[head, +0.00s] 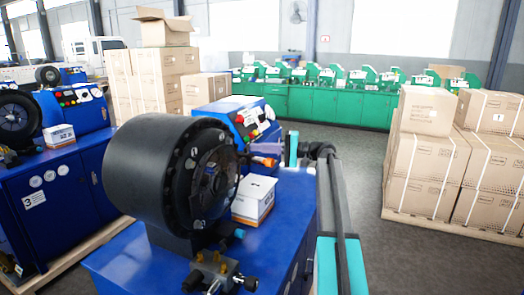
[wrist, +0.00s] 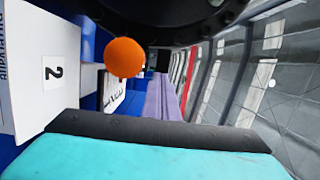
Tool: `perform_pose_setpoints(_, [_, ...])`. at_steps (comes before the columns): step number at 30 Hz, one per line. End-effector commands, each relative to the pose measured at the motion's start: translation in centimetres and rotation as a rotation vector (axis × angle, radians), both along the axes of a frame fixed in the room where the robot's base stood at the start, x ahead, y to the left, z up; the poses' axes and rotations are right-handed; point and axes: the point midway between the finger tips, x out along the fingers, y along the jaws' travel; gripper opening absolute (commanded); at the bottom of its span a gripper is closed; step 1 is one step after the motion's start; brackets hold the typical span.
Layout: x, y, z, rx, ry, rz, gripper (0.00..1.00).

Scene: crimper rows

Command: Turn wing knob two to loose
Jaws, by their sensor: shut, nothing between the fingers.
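A blue crimper bench (head: 125,265) with a large black crimping head (head: 150,175) stands in front. An orange rounded part (head: 266,162) shows behind the head; it is close in the wrist view (wrist: 123,57). I cannot tell whether it is wing knob two; no wing shape is clear. A white panel (wrist: 30,60) carries a "2" at the left of the wrist view. My gripper (head: 268,148) is shut and empty behind the head. Its grey-purple fingers (wrist: 162,98) lie right of the orange part, apparently not touching it.
A white box (head: 254,200) sits on the bench beside the head. A brass fitting with black knobs (head: 215,278) is at the front. Another crimper marked 3 (head: 45,190) stands left. Stacked cartons (head: 425,155) stand right, with open floor between.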

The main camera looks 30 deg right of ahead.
Motion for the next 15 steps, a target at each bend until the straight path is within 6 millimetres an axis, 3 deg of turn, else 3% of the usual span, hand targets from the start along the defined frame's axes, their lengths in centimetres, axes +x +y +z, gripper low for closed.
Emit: perform_pose_setpoints(15, [2.1,1.2,0.0,0.0,0.0,0.012,0.0])
